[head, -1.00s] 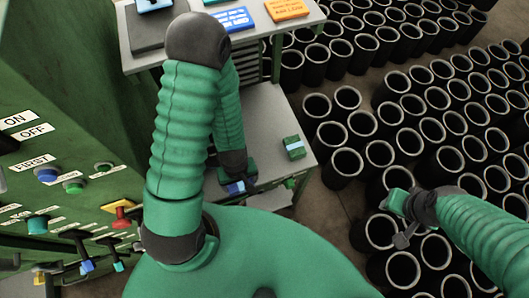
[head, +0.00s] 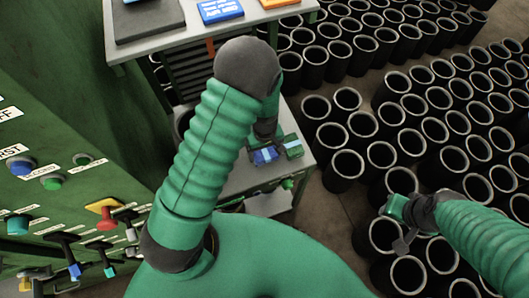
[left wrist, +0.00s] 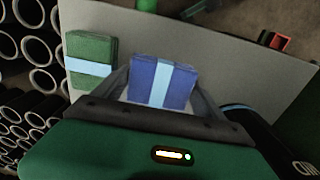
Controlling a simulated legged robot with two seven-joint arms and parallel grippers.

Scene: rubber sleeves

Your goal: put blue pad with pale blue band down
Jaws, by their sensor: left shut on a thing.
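The blue pad with a pale blue band (left wrist: 180,84) is between the fingers of my left gripper (left wrist: 162,88) in the left wrist view. My left gripper is shut on it. In the head view the blue pad (head: 263,156) shows just below my left gripper (head: 267,145), over the grey table (head: 288,118). I cannot tell whether the pad touches the table. A green pad with a pale blue band (head: 293,147) lies close beside it on the right; it also shows at left in the left wrist view (left wrist: 90,50). My right gripper (head: 396,207) is away at the right; its jaws are unclear.
Many black sleeves with pale rims (head: 343,165) stand on the floor right of the table. A green panel with buttons and levers (head: 60,200) is at the left. A higher grey shelf (head: 190,43) with flat signs is at the back. Bare table lies beyond the pads.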

